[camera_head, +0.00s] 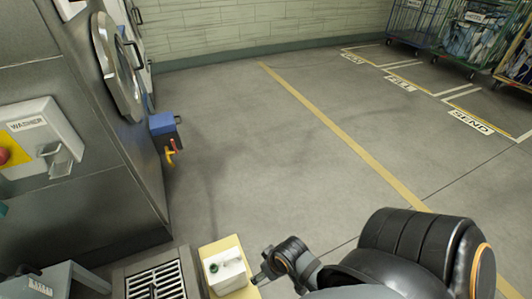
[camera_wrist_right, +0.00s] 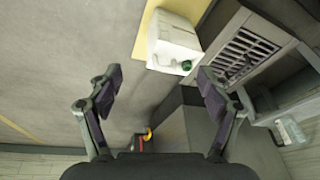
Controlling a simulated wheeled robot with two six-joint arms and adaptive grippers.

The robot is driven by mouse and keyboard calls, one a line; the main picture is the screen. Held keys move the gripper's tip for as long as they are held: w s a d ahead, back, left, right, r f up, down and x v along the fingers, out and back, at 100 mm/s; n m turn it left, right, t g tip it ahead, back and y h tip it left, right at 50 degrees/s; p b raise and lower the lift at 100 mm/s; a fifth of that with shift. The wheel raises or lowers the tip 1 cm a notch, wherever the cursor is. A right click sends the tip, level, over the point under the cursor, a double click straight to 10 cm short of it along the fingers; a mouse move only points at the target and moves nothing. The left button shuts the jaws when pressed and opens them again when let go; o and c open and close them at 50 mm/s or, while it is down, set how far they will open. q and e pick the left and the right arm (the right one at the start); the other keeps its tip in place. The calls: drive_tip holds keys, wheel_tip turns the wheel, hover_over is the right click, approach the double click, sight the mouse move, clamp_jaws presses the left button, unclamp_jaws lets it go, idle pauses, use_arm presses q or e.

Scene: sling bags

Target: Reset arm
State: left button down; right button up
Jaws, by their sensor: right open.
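My right arm comes in at the bottom right of the head view. Its gripper shows at full width in the right wrist view (camera_wrist_right: 160,85). The two fingers are spread apart with nothing between them. Beyond the fingertips is a white jug with a green cap (camera_wrist_right: 172,42), standing on a yellow pad (camera_wrist_right: 147,22); the jug also shows in the head view (camera_head: 226,268). The gripper is apart from the jug. My left gripper is not in view.
A grey washer (camera_head: 80,150) with a round door stands at the left. A floor grate (camera_head: 155,282) lies in front of it, next to a grey stand (camera_head: 50,280). Wheeled cages (camera_head: 470,35) with bags stand at the far right. The floor in the middle is clear.

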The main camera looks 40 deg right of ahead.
idle(0.3)
use_arm(q)
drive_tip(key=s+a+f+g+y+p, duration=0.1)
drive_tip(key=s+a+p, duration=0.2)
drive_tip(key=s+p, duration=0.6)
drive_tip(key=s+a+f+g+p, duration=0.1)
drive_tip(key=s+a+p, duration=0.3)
drive_tip(key=p, duration=1.8)
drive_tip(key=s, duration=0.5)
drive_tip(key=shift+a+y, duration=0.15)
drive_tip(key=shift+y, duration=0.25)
use_arm(e)
drive_tip(key=s+d+f+g+h, duration=0.1)
drive_tip(key=s+d, duration=0.2)
drive_tip(key=s, duration=0.6)
drive_tip(key=s+d+f+g, duration=0.1)
drive_tip(key=s+d, duration=0.3)
drive_tip(key=s, duration=0.5)
drive_tip(key=shift+d+h, duration=0.2)
drive_tip(key=shift+h, duration=0.2)
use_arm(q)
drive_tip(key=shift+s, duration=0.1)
use_arm(e)
drive_tip(key=shift+s, duration=0.1)
